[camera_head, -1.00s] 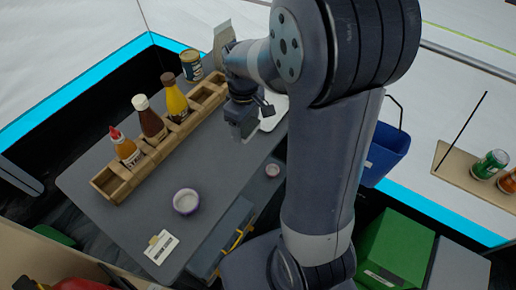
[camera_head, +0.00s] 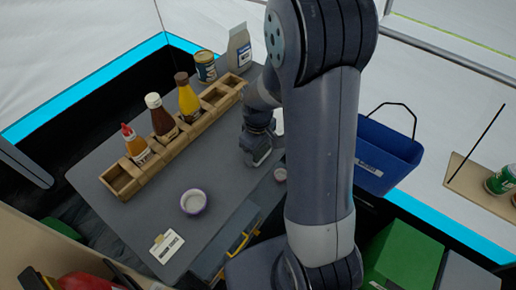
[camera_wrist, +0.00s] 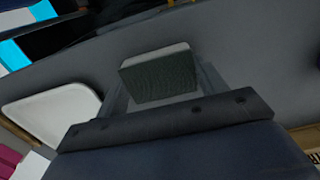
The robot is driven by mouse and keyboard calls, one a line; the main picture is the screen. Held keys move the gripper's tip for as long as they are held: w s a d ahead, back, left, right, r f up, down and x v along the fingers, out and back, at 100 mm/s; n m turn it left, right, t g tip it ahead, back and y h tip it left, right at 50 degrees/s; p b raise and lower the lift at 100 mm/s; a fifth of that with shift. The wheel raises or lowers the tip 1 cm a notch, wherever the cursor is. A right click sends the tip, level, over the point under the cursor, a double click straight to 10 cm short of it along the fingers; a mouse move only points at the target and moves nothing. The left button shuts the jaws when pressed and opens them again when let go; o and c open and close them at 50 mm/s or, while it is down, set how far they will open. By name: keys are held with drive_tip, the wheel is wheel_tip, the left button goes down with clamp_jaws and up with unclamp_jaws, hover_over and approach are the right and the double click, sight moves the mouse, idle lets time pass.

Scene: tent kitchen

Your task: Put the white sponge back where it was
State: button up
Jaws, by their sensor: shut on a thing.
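The sponge (camera_wrist: 158,78) is between my gripper's fingers in the wrist view. It shows a dark green face and a pale, whitish upper edge. My gripper (camera_wrist: 160,90) is shut on it, above the grey table top. The sponge cannot be made out there. Whether it touches the table is unclear.
A white board (camera_wrist: 50,115) lies left of the sponge in the wrist view. A wooden rack (camera_head: 122,181) with several bottles runs along the table's far side. A bowl (camera_head: 193,201) and a label card (camera_head: 167,245) stand nearer. A blue basket (camera_head: 385,157) hangs at right.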

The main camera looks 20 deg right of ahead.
drive_tip(key=shift+f, duration=0.2)
drive_tip(key=o, duration=0.9)
drive_tip(key=shift+r, duration=0.2)
wheel_tip(320, 180, up, 12)
drive_tip(key=shift+r+p, duration=0.1)
drive_tip(key=shift+p, duration=0.25)
